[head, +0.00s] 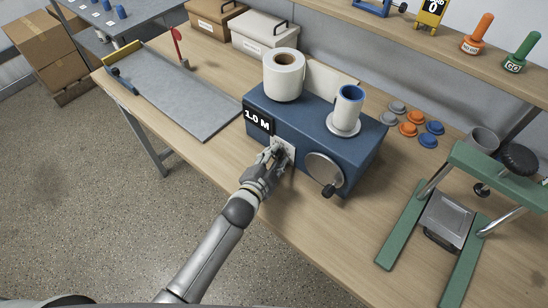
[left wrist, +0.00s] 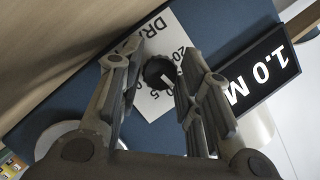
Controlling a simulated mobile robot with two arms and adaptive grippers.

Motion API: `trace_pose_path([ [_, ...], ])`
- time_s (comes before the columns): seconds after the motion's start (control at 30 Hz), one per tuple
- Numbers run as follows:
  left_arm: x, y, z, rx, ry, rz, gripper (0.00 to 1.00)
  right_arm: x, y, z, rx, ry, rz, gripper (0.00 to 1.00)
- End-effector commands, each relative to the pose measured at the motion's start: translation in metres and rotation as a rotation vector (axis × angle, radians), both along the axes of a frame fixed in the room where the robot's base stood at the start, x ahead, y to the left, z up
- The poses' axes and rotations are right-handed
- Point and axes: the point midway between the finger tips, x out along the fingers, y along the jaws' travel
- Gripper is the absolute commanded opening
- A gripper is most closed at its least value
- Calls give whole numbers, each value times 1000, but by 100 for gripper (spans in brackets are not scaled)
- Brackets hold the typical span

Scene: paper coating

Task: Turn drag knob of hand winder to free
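The hand winder is a blue box (head: 345,148) on the wooden table, with a paper roll (head: 284,76) and a blue-cored spool (head: 348,106) on top. Its black drag knob (left wrist: 160,72) has a white pointer line and sits on a white scale plate (left wrist: 152,104) with black markings, partly hidden by my fingers. In the head view the knob is hidden behind my left gripper (head: 277,152), which is at the plate on the front face. In the left wrist view its fingers are apart, one on each side of the knob, with visible gaps. My right gripper is not in view.
A black "1.0 M" display (head: 258,119) is just left of the plate, and a round crank (head: 324,171) is to its right. A green-framed press (head: 470,195) stands at the right. A grey board (head: 185,95) lies at the left.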

Motion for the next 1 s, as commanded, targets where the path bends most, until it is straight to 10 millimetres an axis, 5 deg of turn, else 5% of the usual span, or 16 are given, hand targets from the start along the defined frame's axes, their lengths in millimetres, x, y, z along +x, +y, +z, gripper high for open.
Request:
trace_pose_path([
  [0.1,0,0,0,0,0,0,49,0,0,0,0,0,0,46],
  [0.53,-7,3,1,0,0,0,49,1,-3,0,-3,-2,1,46],
  [1.0,-81,28,22,1,2,-1,49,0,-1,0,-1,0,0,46],
])
